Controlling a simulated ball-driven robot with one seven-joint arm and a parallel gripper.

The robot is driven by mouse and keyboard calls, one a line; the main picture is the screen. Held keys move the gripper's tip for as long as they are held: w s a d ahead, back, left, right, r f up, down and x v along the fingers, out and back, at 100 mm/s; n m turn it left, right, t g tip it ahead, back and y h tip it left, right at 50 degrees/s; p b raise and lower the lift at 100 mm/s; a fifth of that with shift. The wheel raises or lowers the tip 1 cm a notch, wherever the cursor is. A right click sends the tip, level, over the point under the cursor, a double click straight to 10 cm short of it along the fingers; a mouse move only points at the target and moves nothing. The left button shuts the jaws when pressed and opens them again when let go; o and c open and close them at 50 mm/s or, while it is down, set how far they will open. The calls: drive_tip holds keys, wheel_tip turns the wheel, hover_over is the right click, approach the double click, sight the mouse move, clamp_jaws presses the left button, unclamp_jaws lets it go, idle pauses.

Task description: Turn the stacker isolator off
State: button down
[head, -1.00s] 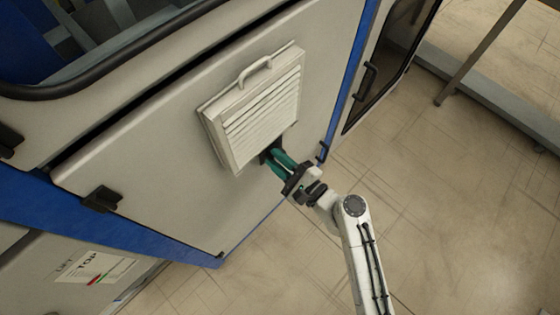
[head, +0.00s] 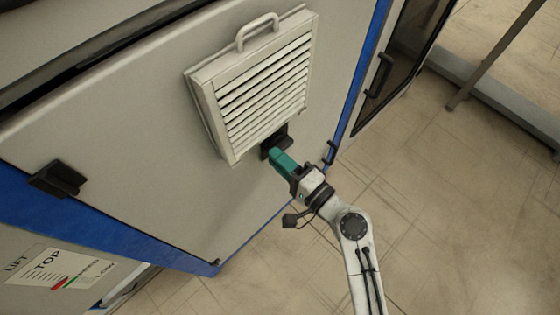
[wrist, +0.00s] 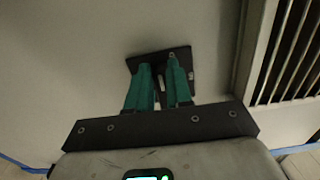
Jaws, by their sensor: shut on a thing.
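The stacker isolator (head: 280,135) is a small black plate on the grey cabinet panel, just below the louvred vent. Its black plate also shows in the wrist view (wrist: 152,56), tilted in the picture. My gripper (head: 277,158) reaches it from the lower right, its teal fingers at the plate. In the wrist view the two fingers of my gripper (wrist: 160,78) stand on either side of a narrow dark part, the isolator's handle, and are shut on it. The fingers hide much of the handle, and I cannot read its setting.
The white louvred vent (head: 262,90) with a handle sticks out just above the isolator. A black latch (head: 57,179) is on the panel's left. A dark glazed door (head: 410,55) stands at the right. The floor at the lower right is clear.

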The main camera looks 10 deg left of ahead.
drive_tip(key=shift+f, duration=0.1)
idle(0.5)
drive_tip(key=c, duration=1)
unclamp_jaws()
drive_tip(key=b+v, duration=0.1)
drive_tip(key=v, duration=0.9)
drive_tip(key=shift+s+d, duration=0.3)
